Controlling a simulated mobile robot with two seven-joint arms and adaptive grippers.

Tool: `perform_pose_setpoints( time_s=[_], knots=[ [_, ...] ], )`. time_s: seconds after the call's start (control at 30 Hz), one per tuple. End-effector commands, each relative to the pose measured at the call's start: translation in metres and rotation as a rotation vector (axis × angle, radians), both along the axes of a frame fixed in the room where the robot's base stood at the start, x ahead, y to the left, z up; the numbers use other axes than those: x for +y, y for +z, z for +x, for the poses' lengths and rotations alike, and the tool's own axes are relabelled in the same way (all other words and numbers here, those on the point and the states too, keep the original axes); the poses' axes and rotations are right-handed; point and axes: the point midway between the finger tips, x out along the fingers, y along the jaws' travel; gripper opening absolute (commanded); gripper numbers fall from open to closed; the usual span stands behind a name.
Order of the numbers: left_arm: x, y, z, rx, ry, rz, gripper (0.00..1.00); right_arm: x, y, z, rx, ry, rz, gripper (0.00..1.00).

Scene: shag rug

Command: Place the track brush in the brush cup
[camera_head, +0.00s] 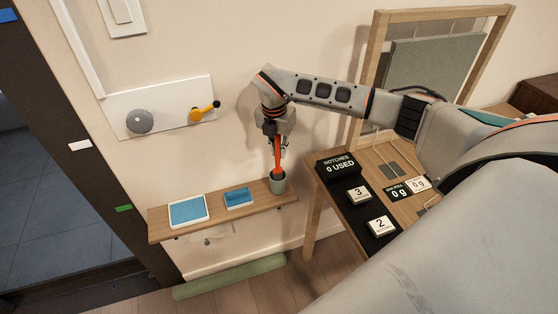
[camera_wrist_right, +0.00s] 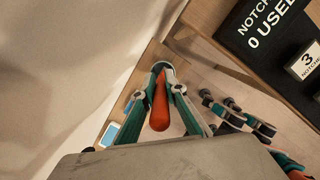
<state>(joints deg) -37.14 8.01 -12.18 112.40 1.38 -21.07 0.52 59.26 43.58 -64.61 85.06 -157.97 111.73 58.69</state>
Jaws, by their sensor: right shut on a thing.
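The track brush (camera_head: 277,155) shows as a thin orange-red handle, nearly upright. My right gripper (camera_head: 278,148) is shut on it, and in the right wrist view the orange handle (camera_wrist_right: 160,108) lies between the teal fingers (camera_wrist_right: 164,90). The brush cup (camera_head: 278,184) is a small grey-green cup at the right end of the wall shelf. The brush's lower end meets the cup's mouth in the head view; how deep it sits is hidden. My left gripper (camera_wrist_right: 218,100) shows only in the right wrist view, low at the right, its fingers apart and empty.
The wooden shelf (camera_head: 222,217) also holds a white-rimmed blue tray (camera_head: 188,210) and a small blue box (camera_head: 238,198). A wall panel (camera_head: 170,112) carries a grey knob and a yellow handle. A wooden table with black number displays (camera_head: 338,166) stands right of the cup.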

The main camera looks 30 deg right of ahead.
Motion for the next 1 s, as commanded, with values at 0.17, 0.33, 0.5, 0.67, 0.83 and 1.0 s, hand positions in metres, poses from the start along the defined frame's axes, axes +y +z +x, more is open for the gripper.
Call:
perform_pose_setpoints(
  time_s=[0.17,0.33,0.5,0.67,0.83,1.0],
  knots=[
    [0.0,0.0,0.0,0.0,0.0,0.0,0.4,0.0,-0.01,0.0,0.001,0.0,-0.001,0.0],
    [0.0,-0.002,0.0,0.001,0.0,0.0,0.4,0.001,-0.034,-0.001,0.003,0.0,0.002,0.0],
    [0.0,-0.002,0.0,0.001,0.0,0.0,0.4,0.0,-0.047,0.0,-0.001,-0.001,0.001,0.0],
    [0.0,-0.002,0.0,0.001,0.0,0.0,0.4,0.0,-0.046,0.0,-0.001,0.0,0.0,0.0],
    [0.0,-0.004,-0.001,0.002,0.0,0.001,0.4,0.0,-0.05,0.0,0.0,0.0,0.0,0.0],
    [0.0,-0.003,-0.001,0.002,0.0,0.001,0.4,0.0,-0.049,0.0,0.0,0.0,0.0,0.29]
  ],
)
